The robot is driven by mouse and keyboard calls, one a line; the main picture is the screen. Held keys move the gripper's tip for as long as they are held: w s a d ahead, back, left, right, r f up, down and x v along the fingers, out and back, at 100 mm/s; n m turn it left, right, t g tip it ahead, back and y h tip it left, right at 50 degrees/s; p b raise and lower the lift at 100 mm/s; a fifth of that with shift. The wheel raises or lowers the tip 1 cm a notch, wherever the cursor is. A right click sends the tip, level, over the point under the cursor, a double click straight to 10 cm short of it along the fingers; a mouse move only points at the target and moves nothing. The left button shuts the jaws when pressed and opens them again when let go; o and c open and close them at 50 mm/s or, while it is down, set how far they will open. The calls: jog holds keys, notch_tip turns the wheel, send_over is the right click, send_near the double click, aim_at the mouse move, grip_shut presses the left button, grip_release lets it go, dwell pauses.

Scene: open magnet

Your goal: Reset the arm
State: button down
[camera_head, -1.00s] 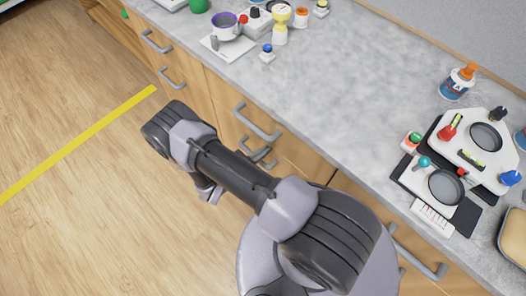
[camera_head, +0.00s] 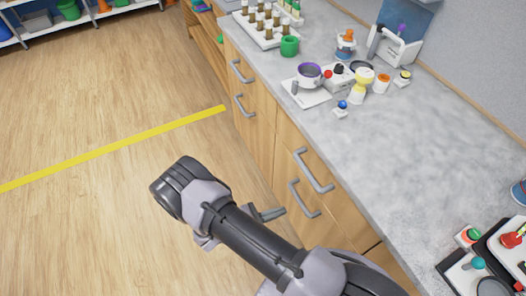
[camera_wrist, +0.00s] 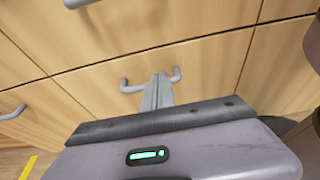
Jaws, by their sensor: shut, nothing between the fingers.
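My gripper (camera_wrist: 157,90) shows in the wrist view as two grey fingers closed together beyond my wrist housing. Nothing shows between them. The fingertips overlap a drawer handle (camera_wrist: 129,87) in that picture; I cannot tell whether they touch it. In the head view my arm (camera_head: 250,237) reaches from the lower right over the floor, along the front of the drawers. The gripper is mostly hidden there behind the arm.
A grey counter (camera_head: 390,145) runs along the right, with wooden drawers and protruding handles (camera_head: 313,170) close to my arm. Several instruments, a green mug (camera_head: 289,46) and a vial rack (camera_head: 262,35) stand on it. Open floor with a yellow line (camera_head: 120,145) lies left.

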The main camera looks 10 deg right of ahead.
notch_tip(320, 180, up, 25)
jog(key=m+g+y, duration=0.6)
jog(key=m+y, duration=0.1)
jog(key=m, duration=0.7)
jog(key=s+r+m+t+y, duration=0.3)
jog(key=s+r+m+y, duration=0.1)
jog(key=r, duration=0.5)
jog(key=s+a+r+m+t+y, duration=0.1)
jog(key=s+r+m+t+y, duration=0.3)
jog(key=r, duration=0.6)
jog(key=s+m, duration=0.2)
jog(key=m, duration=0.1)
jog(key=shift+m+t+y, duration=0.3)
jog(key=shift+m+y, duration=0.1)
jog(key=shift+s+a, duration=0.1)
